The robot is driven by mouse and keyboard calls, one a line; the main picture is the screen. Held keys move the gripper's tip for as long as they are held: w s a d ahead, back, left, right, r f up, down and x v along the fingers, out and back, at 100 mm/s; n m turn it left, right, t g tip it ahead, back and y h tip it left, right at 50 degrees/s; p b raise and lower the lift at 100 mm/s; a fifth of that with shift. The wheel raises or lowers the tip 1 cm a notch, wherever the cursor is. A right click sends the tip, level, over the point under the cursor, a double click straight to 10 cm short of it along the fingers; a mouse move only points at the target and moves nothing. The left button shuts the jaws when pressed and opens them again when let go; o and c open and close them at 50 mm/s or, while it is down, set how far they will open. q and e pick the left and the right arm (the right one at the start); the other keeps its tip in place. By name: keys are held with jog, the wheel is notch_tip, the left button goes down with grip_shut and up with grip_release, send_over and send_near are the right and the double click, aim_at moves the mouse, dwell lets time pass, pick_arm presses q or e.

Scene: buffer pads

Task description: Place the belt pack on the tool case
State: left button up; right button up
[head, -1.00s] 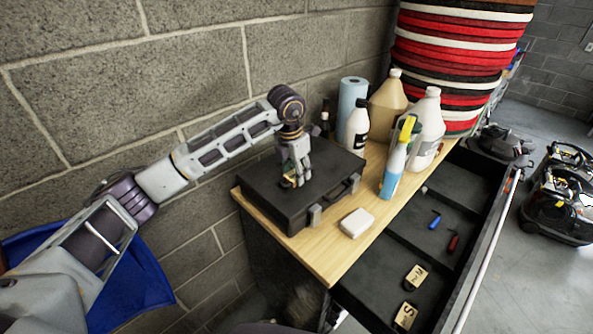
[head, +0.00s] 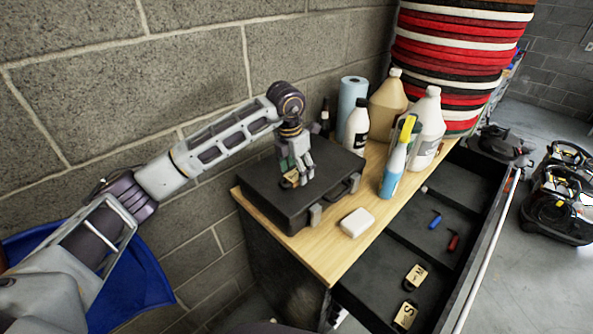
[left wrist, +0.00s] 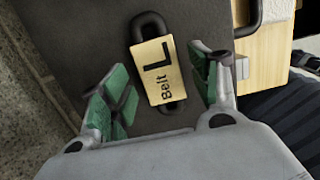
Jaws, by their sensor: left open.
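The belt pack (head: 290,179) is a small black pack with a tan label. It lies on the lid of the black tool case (head: 262,195), which is closed on the wooden worktop. In the left wrist view the belt pack (left wrist: 158,72) shows its label "Belt L", flat on the dark case lid (left wrist: 85,35). My left gripper (head: 297,178) is open just above the lid. In the left wrist view its green-padded fingers (left wrist: 160,88) stand apart on either side of the pack, with gaps between. My right gripper is not in view.
A white block (head: 357,222) sits in front of the case. Bottles, a spray bottle (head: 394,170) and a blue paper roll (head: 350,105) stand to the right and behind. An open drawer (head: 383,258) holds two tan-labelled packs (head: 416,276) and small tools. A block wall is behind.

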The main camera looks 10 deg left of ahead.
aim_at(292, 176)
pick_arm(q)
notch_tip(292, 176, up, 11)
jog(key=s+b, duration=0.1)
jog(key=shift+s+a, duration=0.25)
jog(key=shift+a, duration=0.2)
jog(key=shift+r, duration=0.1)
dwell(0.8)
